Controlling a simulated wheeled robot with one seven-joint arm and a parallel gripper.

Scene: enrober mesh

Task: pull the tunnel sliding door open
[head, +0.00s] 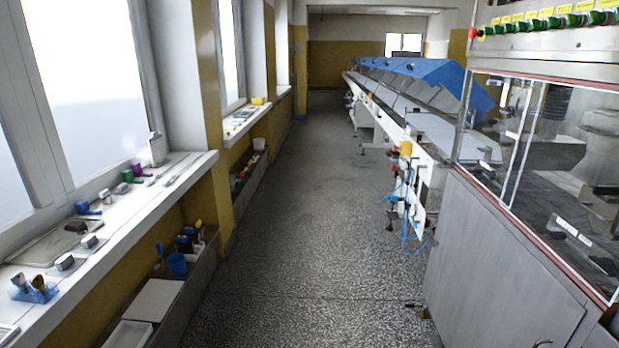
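A long cooling tunnel (408,76) with raised blue covers runs along the right side toward the far end of the room. At the right, a steel machine (480,270) has clear panels (560,190) in a reddish frame. A pale vertical edge (521,145) crosses the panels, and small white labels show on or behind them. I cannot tell which panel is the sliding door, or whether one stands open. My gripper is not in view.
A speckled floor aisle (290,230) is clear down the middle. On the left, a window sill (130,205) holds small tools, above a low trough (180,275) with a blue cup. Blue hoses (405,235) hang at the tunnel's near end. Green knobs (550,22) line the upper right.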

